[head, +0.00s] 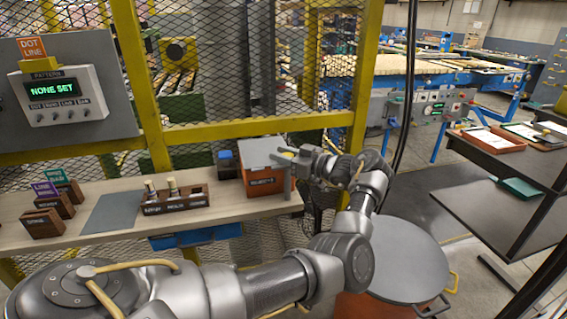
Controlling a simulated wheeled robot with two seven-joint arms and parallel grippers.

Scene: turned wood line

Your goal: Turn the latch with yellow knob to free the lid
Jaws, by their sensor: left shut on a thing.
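An orange box (262,184) with a grey lid (262,150) and a dark label stands on the wooden shelf. A small yellow knob (288,154) shows at the right side of its lid, partly covered by my left gripper. My left gripper (291,158) reaches in from the right side of the box, with its fingers around the knob, and is shut on it. The latch under the knob is mostly hidden by the fingers, so I cannot tell its angle. The lid looks closed. My right gripper is not in view.
A wooden rack (174,203) with small pegs and a blue item (227,164) stand left of the box. A yellow-framed mesh fence (230,90) rises behind the shelf. A drum with a round grey lid (400,258) stands at lower right. A grey plate (113,212) lies flat on the shelf.

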